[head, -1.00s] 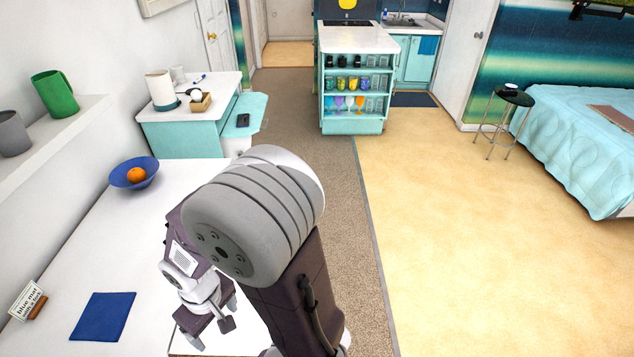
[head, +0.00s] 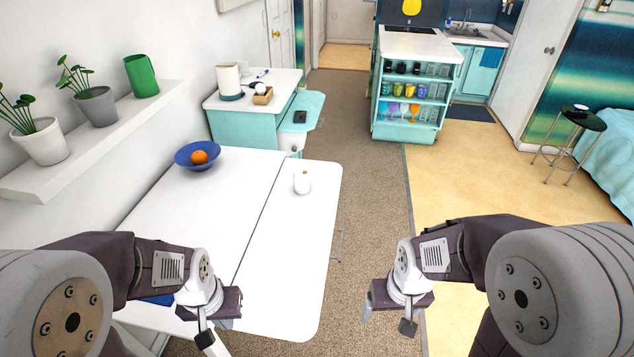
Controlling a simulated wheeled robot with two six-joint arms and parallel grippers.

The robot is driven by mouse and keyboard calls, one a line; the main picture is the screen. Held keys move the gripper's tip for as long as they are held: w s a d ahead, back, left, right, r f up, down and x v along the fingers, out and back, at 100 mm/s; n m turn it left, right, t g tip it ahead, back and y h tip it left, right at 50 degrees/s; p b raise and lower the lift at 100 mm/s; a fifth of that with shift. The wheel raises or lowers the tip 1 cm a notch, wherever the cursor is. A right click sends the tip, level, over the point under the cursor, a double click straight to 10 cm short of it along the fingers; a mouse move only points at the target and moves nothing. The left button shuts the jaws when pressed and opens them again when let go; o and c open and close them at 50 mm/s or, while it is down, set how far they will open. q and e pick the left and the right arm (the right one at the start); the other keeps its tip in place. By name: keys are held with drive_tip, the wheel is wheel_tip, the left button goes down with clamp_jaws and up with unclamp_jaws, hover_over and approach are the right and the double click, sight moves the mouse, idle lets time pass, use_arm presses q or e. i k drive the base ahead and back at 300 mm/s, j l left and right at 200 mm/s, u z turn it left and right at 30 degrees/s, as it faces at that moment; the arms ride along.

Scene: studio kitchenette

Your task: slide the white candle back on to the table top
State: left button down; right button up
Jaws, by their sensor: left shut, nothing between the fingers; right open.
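The white candle (head: 302,184) is a small rounded white shape with a brownish tip. It stands upright on the right-hand section of the white table top (head: 270,265), near its far end and in from the right edge. My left gripper (head: 217,330) is shut and empty over the near part of the table, well short of the candle. My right gripper (head: 388,316) is open and empty to the right of the table, over the carpet and apart from the candle.
A blue bowl (head: 183,158) with an orange (head: 199,157) stands at the table's far left. A blue mat (head: 160,299) is mostly hidden by my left arm. A wall shelf (head: 95,140) holds plants and a green cup. Table space around the candle is clear.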

sight(301, 180)
drive_tip(key=i+l+u, duration=0.1)
drive_tip(key=i+l, duration=0.75)
drive_tip(key=l, duration=0.15)
drive_tip(key=i+l+u, duration=0.15)
drive_tip(key=i+l, duration=0.25)
drive_tip(key=i+l+u, duration=0.1)
drive_tip(key=i+l, duration=0.25)
drive_tip(key=l, duration=0.3)
